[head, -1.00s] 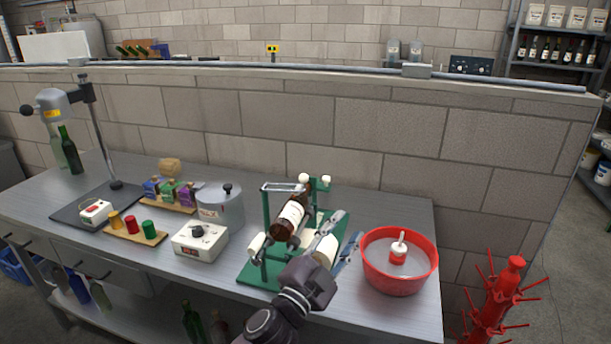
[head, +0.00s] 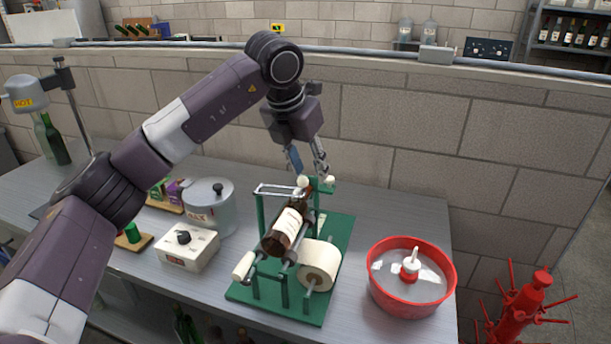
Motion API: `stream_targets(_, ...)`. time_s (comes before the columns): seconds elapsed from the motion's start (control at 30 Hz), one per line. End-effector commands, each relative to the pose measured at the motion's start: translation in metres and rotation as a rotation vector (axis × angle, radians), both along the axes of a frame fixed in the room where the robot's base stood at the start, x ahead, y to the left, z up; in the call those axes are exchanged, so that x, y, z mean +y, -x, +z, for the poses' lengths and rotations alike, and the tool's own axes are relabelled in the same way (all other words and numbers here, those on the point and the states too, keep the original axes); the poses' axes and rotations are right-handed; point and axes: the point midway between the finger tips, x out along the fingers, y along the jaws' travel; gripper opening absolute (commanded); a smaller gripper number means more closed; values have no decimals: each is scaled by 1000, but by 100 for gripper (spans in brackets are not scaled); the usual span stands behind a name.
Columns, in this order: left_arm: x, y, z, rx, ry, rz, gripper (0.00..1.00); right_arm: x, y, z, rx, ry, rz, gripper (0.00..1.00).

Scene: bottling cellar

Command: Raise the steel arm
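A green bottle-labelling stand (head: 335,245) is on the steel bench. A brown bottle (head: 285,232) with a pale label lies tilted across its rollers. A thin steel bar (head: 275,188), which looks like the steel arm, lies roughly level at the top of the stand, above the bottle. A white label roll (head: 320,262) sits at the stand's right front. My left gripper (head: 309,172) points down over the far end of the stand, its fingers apart, close to the pale knobs there. I cannot tell whether it touches them. My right gripper is out of view.
A red basin (head: 411,305) stands right of the stand. A block wall (head: 400,130) rises close behind the bench. A red bottle tree (head: 525,315) is at lower right.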

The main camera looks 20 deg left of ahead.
Motion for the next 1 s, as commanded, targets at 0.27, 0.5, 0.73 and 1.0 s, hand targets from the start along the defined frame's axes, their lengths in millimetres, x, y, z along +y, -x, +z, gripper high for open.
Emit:
stream_targets(0.27,26,-6,-4,4,-69,56,36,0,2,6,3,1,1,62)
stream_targets(0.5,23,-20,-40,4,-65,54,36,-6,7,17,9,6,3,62)
stream_targets(0.73,22,-28,-59,1,-64,52,36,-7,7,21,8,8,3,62)
stream_targets(1.0,22,-29,-60,0,-64,52,36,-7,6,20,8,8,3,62)
